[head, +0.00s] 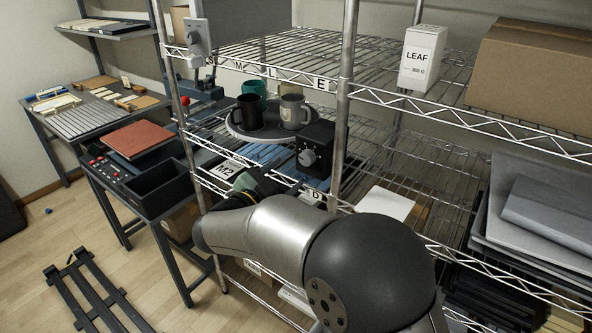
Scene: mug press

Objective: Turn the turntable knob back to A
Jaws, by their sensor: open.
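The turntable (236,130) is a dark round plate on the wire shelf, with a black mug (249,112), a grey mug (293,112) and a teal mug (255,89) on it. A black control box (322,140) stands at its right. The turntable knob (307,157) is a grey dial on the box's front; its letters and pointer are too small to read. My gripper (262,186) is below and left of the knob, apart from it, and open. My arm partly hides it, so its fingertips are hard to make out.
A shelf post (343,100) rises just right of the control box. Another grey dial (194,39) is on a box at the upper left post. A card labelled M2 (229,168) is near my gripper. A LEAF box (422,57) and a cardboard box (530,65) stand on the upper shelf.

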